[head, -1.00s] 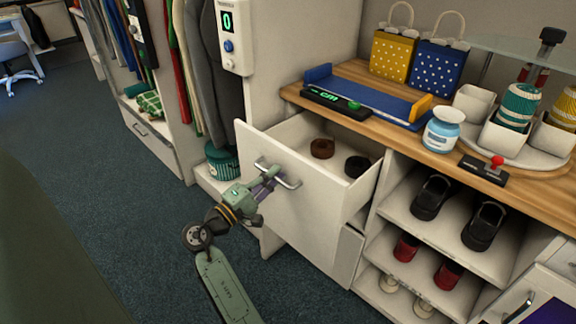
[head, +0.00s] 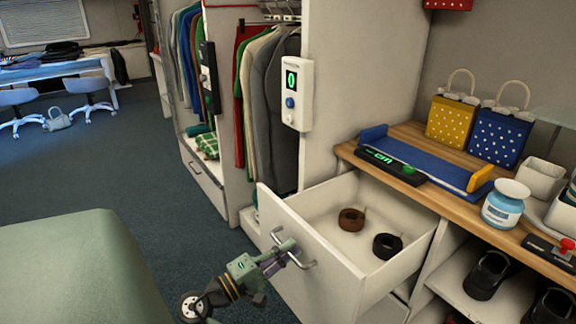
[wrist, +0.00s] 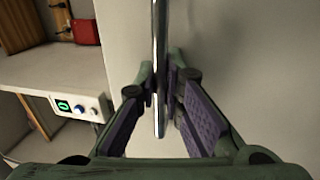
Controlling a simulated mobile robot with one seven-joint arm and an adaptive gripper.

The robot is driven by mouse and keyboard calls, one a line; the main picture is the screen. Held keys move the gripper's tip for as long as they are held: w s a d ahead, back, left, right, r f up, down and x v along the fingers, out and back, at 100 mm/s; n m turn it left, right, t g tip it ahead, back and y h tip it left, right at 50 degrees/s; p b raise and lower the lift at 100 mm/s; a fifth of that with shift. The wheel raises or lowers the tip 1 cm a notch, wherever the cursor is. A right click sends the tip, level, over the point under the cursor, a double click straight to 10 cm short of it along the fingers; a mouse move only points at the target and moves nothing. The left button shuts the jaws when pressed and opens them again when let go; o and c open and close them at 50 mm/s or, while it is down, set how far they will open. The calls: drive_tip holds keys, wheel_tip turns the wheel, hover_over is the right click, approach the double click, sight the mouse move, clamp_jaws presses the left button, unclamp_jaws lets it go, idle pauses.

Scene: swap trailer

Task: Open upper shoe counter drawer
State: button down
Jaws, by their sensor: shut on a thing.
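The upper shoe counter drawer (head: 318,262) is pulled well out from the counter. Inside it lie a brown rolled belt (head: 351,219) and a black rolled belt (head: 387,246). My gripper (head: 287,255) is at the drawer's front, shut on its metal bar handle (head: 306,264). In the wrist view the handle (wrist: 159,60) runs between the two purple-padded fingers of my gripper (wrist: 160,100), against the pale drawer front (wrist: 245,60).
The wooden countertop (head: 405,130) holds a blue tray-like device (head: 425,165), a jar (head: 505,205) and two dotted bags (head: 500,135). Black shoes (head: 487,275) stand on the shelf right of the drawer. The dark carpet at left (head: 90,165) is clear.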

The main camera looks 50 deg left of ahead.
drive_tip(key=c, duration=2)
unclamp_jaws()
drive_tip(key=shift+o, duration=0.2)
drive_tip(key=v, duration=1.2)
